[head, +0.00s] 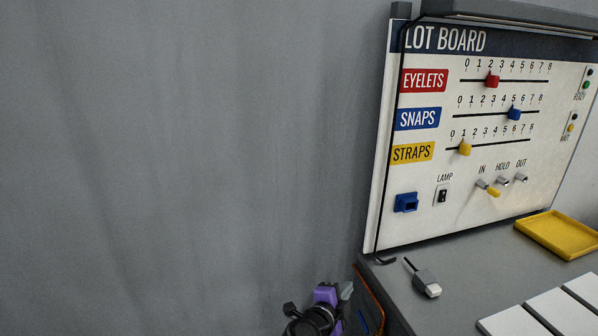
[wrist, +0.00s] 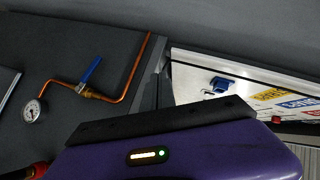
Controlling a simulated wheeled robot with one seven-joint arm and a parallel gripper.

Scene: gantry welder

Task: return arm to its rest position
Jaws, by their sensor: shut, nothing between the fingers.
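My gripper (head: 345,291) shows at the bottom of the head view, purple and black, beside the left front edge of the bench and below the board. It is shut and empty, apart from the board and everything on it. The wrist view is partly filled by a purple and black part of my own arm, and the fingertips do not show there. The white lot board (head: 377,215) stands upright behind the bench. It also shows tilted at the right of the wrist view (wrist: 190,90).
The grey bench (head: 400,310) holds a grey-and-white plug-like block (head: 427,284), a yellow tray (head: 562,234) and white panels (head: 515,322). A copper pipe (wrist: 135,75) with a blue-handled valve (wrist: 90,70) and a gauge (wrist: 33,111) shows in the wrist view. The left side is open before a grey curtain (head: 180,160).

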